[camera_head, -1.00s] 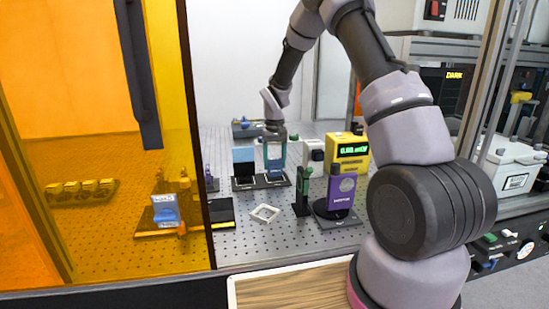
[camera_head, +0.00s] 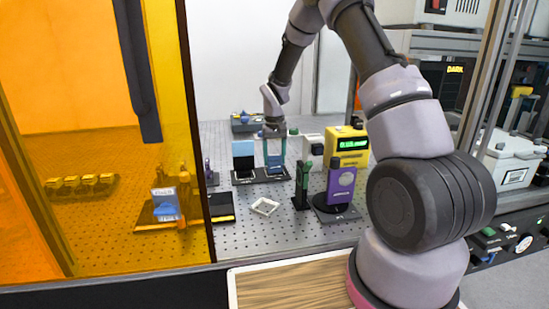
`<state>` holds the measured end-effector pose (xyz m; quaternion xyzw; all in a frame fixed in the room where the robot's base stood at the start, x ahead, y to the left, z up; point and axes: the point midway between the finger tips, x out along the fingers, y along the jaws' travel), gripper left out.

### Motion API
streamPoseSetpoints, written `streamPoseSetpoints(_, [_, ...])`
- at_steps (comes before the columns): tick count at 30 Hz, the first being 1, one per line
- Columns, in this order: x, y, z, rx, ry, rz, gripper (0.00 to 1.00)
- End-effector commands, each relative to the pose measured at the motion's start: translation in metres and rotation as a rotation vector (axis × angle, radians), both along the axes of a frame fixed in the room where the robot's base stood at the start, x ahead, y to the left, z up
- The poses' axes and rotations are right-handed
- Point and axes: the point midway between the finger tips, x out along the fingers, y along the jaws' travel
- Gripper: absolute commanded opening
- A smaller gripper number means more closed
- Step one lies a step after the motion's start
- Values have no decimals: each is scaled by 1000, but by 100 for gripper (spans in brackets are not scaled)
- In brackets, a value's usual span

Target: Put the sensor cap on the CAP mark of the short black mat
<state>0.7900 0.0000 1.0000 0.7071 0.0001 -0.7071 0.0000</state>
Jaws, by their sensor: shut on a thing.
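My gripper (camera_head: 274,132) is at the back middle of the perforated table, at the upper part of a teal frame (camera_head: 284,152) with a blue panel. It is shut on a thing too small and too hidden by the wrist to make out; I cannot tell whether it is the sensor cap. The teal frame and a blue-and-dark upright plate (camera_head: 243,156) stand on a black base (camera_head: 262,179). A short black mat (camera_head: 219,214) with a yellow strip lies at the front left, by the orange panel's edge. No CAP mark is legible at this size.
A white square frame (camera_head: 265,206) lies mid-table. A green-topped post (camera_head: 303,183), a purple device (camera_head: 341,185) on a round black base and a yellow meter (camera_head: 347,146) stand to the right. An orange see-through panel (camera_head: 80,100) covers the left side.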

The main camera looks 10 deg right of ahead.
Motion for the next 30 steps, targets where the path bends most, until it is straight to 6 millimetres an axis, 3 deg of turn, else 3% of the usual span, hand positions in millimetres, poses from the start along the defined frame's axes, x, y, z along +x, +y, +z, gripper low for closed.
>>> streamPoseSetpoints(8, [0,0,-3,0,0,0,29])
streamPoseSetpoints(9, [0,0,-3,0,0,0,80])
streamPoseSetpoints(11, [0,0,-3,0,0,0,99])
streamPoseSetpoints(20, [0,0,-2,0,0,0,99])
streamPoseSetpoints(30, [0,0,16,0,-1,0,99])
